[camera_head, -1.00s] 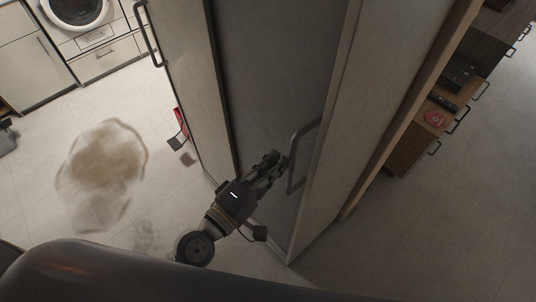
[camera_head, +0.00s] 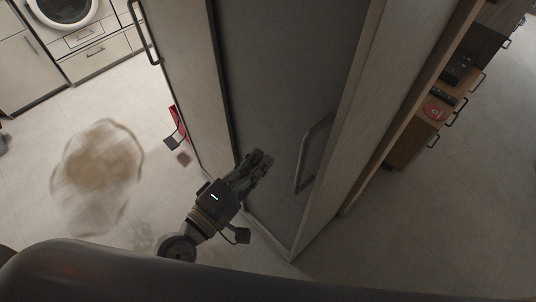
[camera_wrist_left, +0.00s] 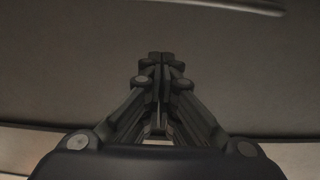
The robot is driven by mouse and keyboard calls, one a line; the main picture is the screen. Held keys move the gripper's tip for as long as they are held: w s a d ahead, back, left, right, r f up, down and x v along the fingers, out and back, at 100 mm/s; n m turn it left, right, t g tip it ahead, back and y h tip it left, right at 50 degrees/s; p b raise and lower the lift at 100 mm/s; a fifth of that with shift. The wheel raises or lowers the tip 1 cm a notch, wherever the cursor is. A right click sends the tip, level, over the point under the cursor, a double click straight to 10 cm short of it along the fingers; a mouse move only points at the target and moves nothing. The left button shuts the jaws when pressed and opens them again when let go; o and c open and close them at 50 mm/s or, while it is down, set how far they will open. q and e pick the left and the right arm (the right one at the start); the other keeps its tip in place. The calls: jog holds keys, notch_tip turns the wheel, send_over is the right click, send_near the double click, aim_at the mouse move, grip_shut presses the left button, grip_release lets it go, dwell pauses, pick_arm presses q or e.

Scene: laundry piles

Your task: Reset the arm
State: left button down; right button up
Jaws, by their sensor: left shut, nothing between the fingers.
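My left gripper (camera_head: 262,160) is in front of a tall grey cabinet door (camera_head: 285,90) in the head view. Its fingers are shut and empty. The door's dark bar handle (camera_head: 313,155) is to the right of the fingertips, with a gap between them. In the left wrist view the closed fingers (camera_wrist_left: 160,58) point at a plain grey surface. My right gripper is not in view.
A washing machine (camera_head: 62,8) and drawers stand at the top left. A brownish stain (camera_head: 97,168) is on the pale floor, with a red object (camera_head: 176,125) near the cabinet. A wooden shelf unit (camera_head: 412,145) is on the right. Floor is open at left and lower right.

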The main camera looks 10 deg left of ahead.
pick_arm(q)
jog(key=shift+d+b+v, duration=0.3)
jog(key=shift+b+v, duration=0.8)
jog(key=shift+v, duration=1.65)
jog(key=s+a+f+m+g+y, duration=0.1)
jog(key=a+f+m+g+y, duration=0.15)
jog(key=f, duration=1.05)
jog(key=s+a+f+m+g+y, duration=0.15)
jog(key=a+f, duration=0.25)
jog(key=f, duration=0.9)
jog(key=s+a+f+m+g+y, duration=0.1)
jog(key=a+f+m+g+y, duration=0.15)
jog(key=f, duration=1.15)
jog(key=s+a+f+m+g+y, duration=0.2)
jog(key=s+f+m+g, duration=0.6)
jog(key=s+f, duration=1.2)
jog(key=s+a, duration=0.2)
jog(key=s, duration=0.1)
jog(key=shift+s+a+f, duration=0.2)
jog(key=shift+a+f, duration=0.05)
jog(key=shift+f, duration=0.15)
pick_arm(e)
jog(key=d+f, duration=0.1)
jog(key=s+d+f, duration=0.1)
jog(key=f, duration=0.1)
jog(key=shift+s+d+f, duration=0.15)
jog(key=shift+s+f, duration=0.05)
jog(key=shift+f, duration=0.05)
